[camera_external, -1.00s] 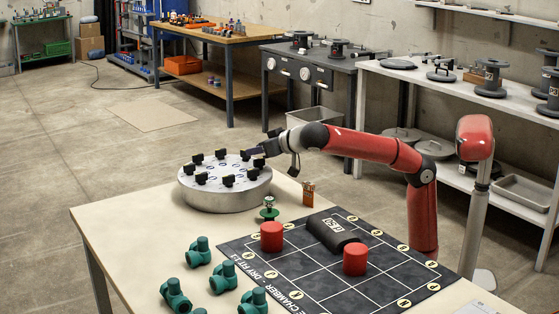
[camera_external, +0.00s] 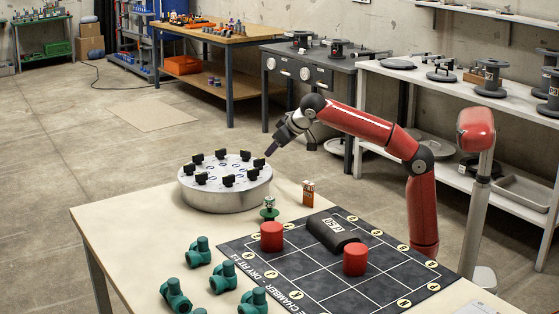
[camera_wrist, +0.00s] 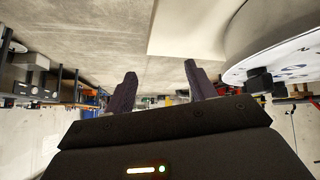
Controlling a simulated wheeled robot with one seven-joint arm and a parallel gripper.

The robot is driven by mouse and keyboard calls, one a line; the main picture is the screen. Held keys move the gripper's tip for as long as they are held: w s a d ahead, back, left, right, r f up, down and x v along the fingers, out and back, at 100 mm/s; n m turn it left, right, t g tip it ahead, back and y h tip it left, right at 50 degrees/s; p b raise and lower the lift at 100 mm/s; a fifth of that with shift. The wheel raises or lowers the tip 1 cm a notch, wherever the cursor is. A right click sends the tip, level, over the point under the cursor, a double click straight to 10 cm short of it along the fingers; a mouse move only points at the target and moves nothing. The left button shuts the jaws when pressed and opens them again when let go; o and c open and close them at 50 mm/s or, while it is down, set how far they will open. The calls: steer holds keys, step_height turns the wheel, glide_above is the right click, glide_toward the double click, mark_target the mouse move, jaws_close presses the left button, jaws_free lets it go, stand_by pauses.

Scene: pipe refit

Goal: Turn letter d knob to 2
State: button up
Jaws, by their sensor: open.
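The round grey drum (camera_external: 226,200) stands on the back left of the table, with a pale top that carries a ring of several black knobs (camera_external: 227,181). The letters and numbers are too small to read, so I cannot tell which knob is d or where it points. My gripper (camera_external: 270,150) is above and behind the drum's right edge, apart from the knobs. In the wrist view my gripper (camera_wrist: 160,88) shows two spread fingers with nothing between them. Part of the drum (camera_wrist: 262,28) and a black knob (camera_wrist: 259,80) show at the right there.
A dark grid mat (camera_external: 300,285) with two red cylinders (camera_external: 271,236) and a black roll (camera_external: 331,231) covers the table's front right. Several green fittings (camera_external: 222,277) stand front left. A small green valve (camera_external: 269,209) and an orange card (camera_external: 308,193) stand right of the drum.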

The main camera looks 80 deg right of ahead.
mark_target(245, 151)
steer(key=shift+w+d+f+n+g+y+p, duration=0.15)
steer(key=shift+w+f+n+g+y, duration=0.1)
steer(key=shift+f+n+y, duration=0.3)
steer(key=shift+w+a+f+n+g+y+p, duration=0.1)
steer(key=shift+w+f+n+g+y+p, duration=0.15)
steer(key=shift+n+y, duration=0.3)
steer(key=shift+w+d+f+n+y, duration=0.1)
steer(key=shift+f+n+y, duration=0.25)
steer(key=shift+n+y, duration=0.55)
steer(key=n+y, duration=0.1)
steer(key=y+p, duration=0.1)
steer(key=shift+w+n+g+y, duration=0.3)
steer(key=shift+n, duration=0.1)
steer(key=a+n+y, duration=0.1)
steer(key=n+y, duration=0.1)
steer(key=w+a+r+n+y+p, duration=0.1)
steer(key=n, duration=0.1)
steer(key=shift+w+a+r+y, duration=0.1)
steer(key=shift+w+a+y, duration=0.1)
steer(key=shift+y, duration=0.2)
step_height(245, 151, up, 5)
steer(key=w+a+n+y+p, duration=0.1)
steer(key=w+n+y+p, duration=0.1)
steer(key=n+y, duration=0.45)
steer(key=shift+n+h, duration=0.25)
steer(key=x, duration=0.7)
steer(key=shift+a+b, duration=0.35)
steer(key=shift+a, duration=0.1)
steer(key=c, duration=0.9)
